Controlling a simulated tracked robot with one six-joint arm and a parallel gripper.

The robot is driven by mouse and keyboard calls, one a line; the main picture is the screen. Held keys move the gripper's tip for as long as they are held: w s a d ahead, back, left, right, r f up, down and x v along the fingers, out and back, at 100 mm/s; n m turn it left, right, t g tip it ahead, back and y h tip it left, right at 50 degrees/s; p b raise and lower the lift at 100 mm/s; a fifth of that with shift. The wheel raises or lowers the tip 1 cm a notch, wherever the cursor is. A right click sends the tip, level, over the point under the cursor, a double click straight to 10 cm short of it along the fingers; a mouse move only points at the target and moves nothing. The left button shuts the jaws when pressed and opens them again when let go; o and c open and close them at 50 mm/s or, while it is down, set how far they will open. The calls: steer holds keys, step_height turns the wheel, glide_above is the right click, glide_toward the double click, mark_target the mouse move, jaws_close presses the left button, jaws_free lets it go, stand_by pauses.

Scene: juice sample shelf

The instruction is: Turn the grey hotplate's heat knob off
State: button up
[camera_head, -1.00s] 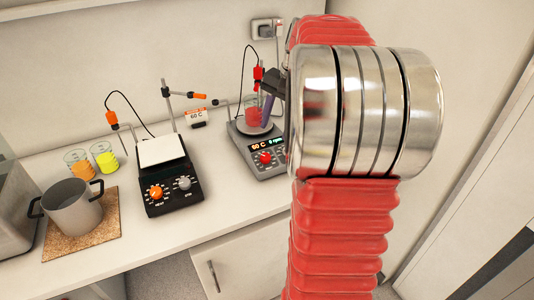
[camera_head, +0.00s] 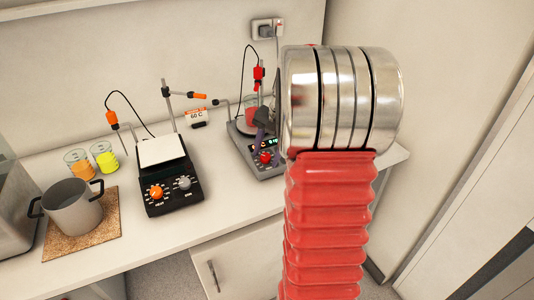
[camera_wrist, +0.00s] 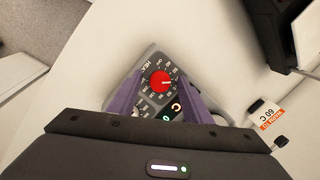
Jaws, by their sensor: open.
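The grey hotplate (camera_head: 268,171) stands at the right of the counter in the head view, partly hidden behind my arm. Its red heat knob (camera_head: 265,157) is on the sloped front panel. In the wrist view the red knob (camera_wrist: 160,81) shows between the two purple fingers of my gripper (camera_wrist: 162,90). A pale pointer line on the knob faces right in that view; the small dial marks are hard to read. The fingers are spread, one on each side of the knob, with nothing between them gripped. I cannot tell whether they touch it. The display below is partly covered.
A black hotplate (camera_head: 174,201) with orange and grey knobs stands left of the grey one. A "60 C" card (camera_head: 196,116) stands behind. A metal pot (camera_head: 75,210) on a cork mat and two beakers are farther left. A beaker of red liquid is on the grey hotplate.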

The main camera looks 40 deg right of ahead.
steer(key=shift+c, duration=0.7)
steer(key=c, duration=0.9)
steer(key=shift+n, duration=0.3)
steer(key=n, duration=0.3)
steer(key=shift+n+g, duration=0.3)
steer(key=shift+n, duration=0.1)
steer(key=n+h, duration=0.1)
steer(key=n, duration=0.3)
steer(key=shift+g, duration=0.3)
steer(key=n, duration=0.4)
steer(key=shift+n+h, duration=0.8)
steer(key=shift+n, duration=1.8)
